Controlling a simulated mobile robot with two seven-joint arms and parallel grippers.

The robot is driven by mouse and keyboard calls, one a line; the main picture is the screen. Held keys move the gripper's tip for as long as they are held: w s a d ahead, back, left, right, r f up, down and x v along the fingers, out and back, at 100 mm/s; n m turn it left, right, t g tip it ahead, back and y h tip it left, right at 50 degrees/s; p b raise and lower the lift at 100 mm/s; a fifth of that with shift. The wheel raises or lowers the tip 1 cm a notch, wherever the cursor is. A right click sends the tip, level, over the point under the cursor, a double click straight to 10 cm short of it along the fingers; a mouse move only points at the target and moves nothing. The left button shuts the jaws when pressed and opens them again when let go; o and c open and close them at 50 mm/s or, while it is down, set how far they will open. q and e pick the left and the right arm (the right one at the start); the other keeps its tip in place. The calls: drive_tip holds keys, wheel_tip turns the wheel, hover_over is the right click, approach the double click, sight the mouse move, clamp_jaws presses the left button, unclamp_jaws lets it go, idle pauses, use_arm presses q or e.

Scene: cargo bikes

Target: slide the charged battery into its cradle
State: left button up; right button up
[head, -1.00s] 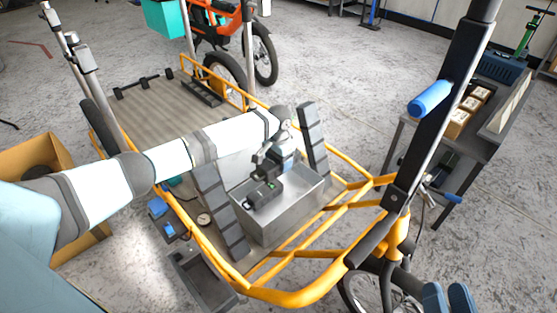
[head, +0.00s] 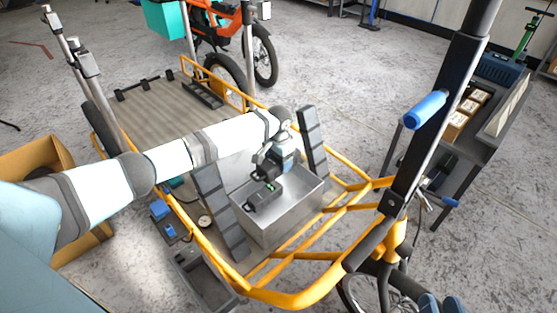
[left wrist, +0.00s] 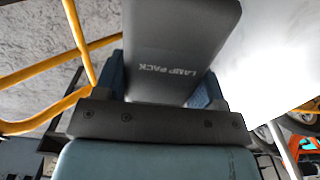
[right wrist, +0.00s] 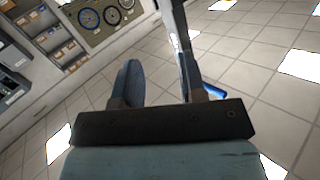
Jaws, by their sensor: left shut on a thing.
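My left gripper (head: 274,172) reaches over an open metal box (head: 292,219) on the cargo bike's front deck. It is shut on a dark grey battery (head: 264,198) with a small green mark, held at or inside the box's left part. In the left wrist view the battery (left wrist: 180,45) reads "LAMP PACK" and sits between the blue finger pads. Whether it touches the box floor cannot be told. I cannot pick out a separate cradle.
Black ridged strips stand left (head: 222,212) and right (head: 314,141) of the box. The yellow bike frame (head: 300,296) and its dark steering post (head: 440,110) bound the space. A side table (head: 490,130) stands right. The rear deck (head: 155,115) has free room.

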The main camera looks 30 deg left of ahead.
use_arm(q)
drive_tip(key=shift+r+p, duration=0.45)
drive_tip(key=shift+r, duration=0.05)
drive_tip(key=shift+r+p, duration=0.25)
drive_tip(key=shift+p, duration=0.05)
drive_tip(key=shift+r+p, duration=0.3)
drive_tip(key=shift+p, duration=0.1)
drive_tip(key=shift+r+p, duration=0.25)
drive_tip(key=shift+p, duration=0.05)
drive_tip(key=shift+r+p, duration=0.35)
drive_tip(key=shift+p, duration=0.05)
drive_tip(key=shift+r+p, duration=0.3)
drive_tip(key=shift+p, duration=0.05)
drive_tip(key=shift+r+p, duration=0.6)
drive_tip(key=shift+p, duration=0.15)
drive_tip(key=shift+r+p, duration=0.5)
drive_tip(key=shift+p, duration=0.05)
drive_tip(key=shift+r+p, duration=0.3)
drive_tip(key=shift+p, duration=0.05)
drive_tip(key=shift+r+p, duration=0.3)
drive_tip(key=shift+p, duration=0.1)
drive_tip(key=shift+r, duration=0.15)
use_arm(e)
drive_tip(key=s+d+f+g+h, duration=0.3)
drive_tip(key=d+f+g, duration=0.1)
drive_tip(key=f, duration=0.2)
drive_tip(key=shift+f, duration=0.25)
